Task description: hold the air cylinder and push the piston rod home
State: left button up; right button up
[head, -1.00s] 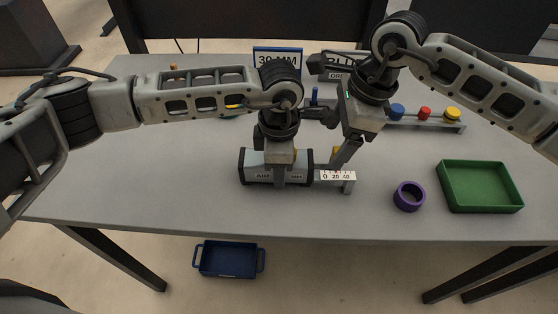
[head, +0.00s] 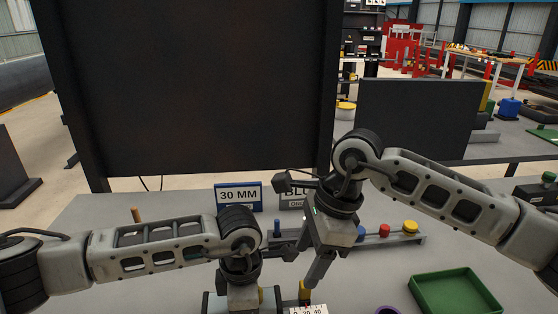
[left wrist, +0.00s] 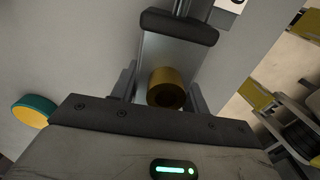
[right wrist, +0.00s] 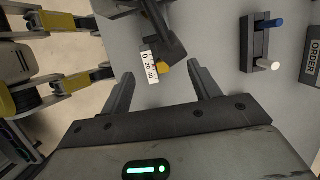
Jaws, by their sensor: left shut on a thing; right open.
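The air cylinder shows at the bottom edge of the head view, mostly cut off. In the left wrist view its grey body with a dark end cap (left wrist: 178,27) lies at my left gripper (left wrist: 160,92), which is shut on it. A brass ring (left wrist: 165,88) shows between the fingers. My right gripper (right wrist: 162,90) is open and empty, close to the cylinder's rod end. A white scale marked 0, 20, 40 (right wrist: 149,67) and a yellow piece (right wrist: 164,67) show ahead of its fingers. I cannot make out the piston rod clearly.
A blue-framed "30 MM" sign (head: 238,195) stands at the back of the table, with a partly hidden order sign beside it. A rail with blue, red (head: 384,230) and yellow knobs lies to the right. A green tray (head: 455,290) and a purple ring (head: 387,310) are at front right.

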jog(key=d+r+y, duration=0.1)
jog(key=d+y, duration=0.1)
jog(key=d, duration=0.2)
jog(key=shift+w+x, duration=0.1)
jog(key=shift+x, duration=2.25)
jog(key=shift+w+x, duration=0.15)
jog(key=shift+x, duration=2.2)
jog(key=c, duration=1.2)
